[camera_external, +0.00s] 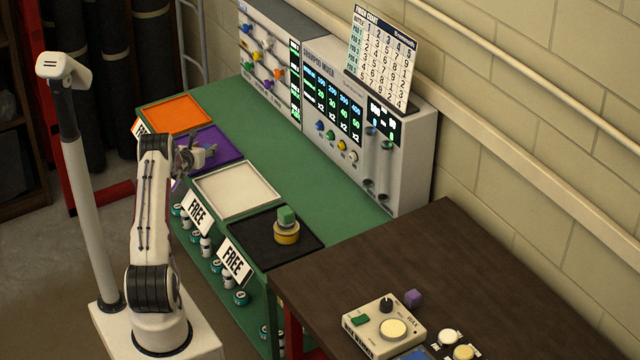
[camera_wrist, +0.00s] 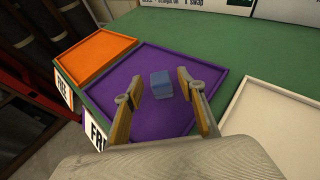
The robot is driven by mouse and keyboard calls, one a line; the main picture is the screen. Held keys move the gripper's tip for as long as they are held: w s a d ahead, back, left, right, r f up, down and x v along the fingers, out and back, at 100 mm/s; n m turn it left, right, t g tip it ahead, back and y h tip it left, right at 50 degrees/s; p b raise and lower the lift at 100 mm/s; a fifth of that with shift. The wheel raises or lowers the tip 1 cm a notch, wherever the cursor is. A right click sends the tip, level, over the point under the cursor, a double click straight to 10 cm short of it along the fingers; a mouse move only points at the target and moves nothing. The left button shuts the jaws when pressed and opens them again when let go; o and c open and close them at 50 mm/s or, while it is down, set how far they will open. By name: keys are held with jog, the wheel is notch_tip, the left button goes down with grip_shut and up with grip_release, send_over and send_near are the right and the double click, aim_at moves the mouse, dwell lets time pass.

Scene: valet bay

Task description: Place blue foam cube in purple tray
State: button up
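The blue foam cube (camera_wrist: 161,85) is in the purple tray (camera_wrist: 140,64), on its floor as far as the wrist view shows. My gripper (camera_wrist: 160,80) is open over the tray, one finger on each side of the cube, with visible gaps between the cube and both fingers. In the external view my gripper (camera_external: 203,152) is low over the purple tray (camera_external: 228,158). There I cannot clearly make out the cube beside the fingers.
An empty orange tray (camera_external: 177,113) and an empty white tray (camera_external: 237,190) flank the purple tray on the green bench. A black tray (camera_external: 262,252) holds a green cube (camera_external: 287,215) on a yellow round piece (camera_external: 286,234). A mixer panel (camera_external: 345,110) stands behind.

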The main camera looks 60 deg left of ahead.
jog(key=shift+v, duration=4.75)
jog(key=shift+r, duration=0.1)
jog(key=w+d+r+n+h, duration=0.2)
jog(key=w+d+r+n, duration=0.55)
jog(key=d+r, duration=0.6)
jog(key=d+r+n+g+h, duration=0.1)
jog(key=d+r+n, duration=0.25)
jog(key=d, duration=0.65)
jog(key=d+r+n+h, duration=0.15)
jog(key=d+r, duration=0.25)
jog(key=d, duration=0.5)
jog(key=s+d+r+n+g+h, duration=0.15)
jog(key=s+d+n, duration=0.25)
jog(key=d, duration=0.5)
jog(key=s+d+r+n, duration=0.2)
jog(key=s+d+n, duration=0.2)
jog(key=d, duration=0.5)
jog(key=s+d+f+n+g+h, duration=0.1)
jog(key=s+d+n, duration=0.5)
jog(key=s+d, duration=0.9)
jog(key=s+f+h, duration=0.1)
jog(key=s+h, duration=0.1)
jog(key=shift+d+f+h, duration=0.25)
jog(key=shift+h, duration=0.05)
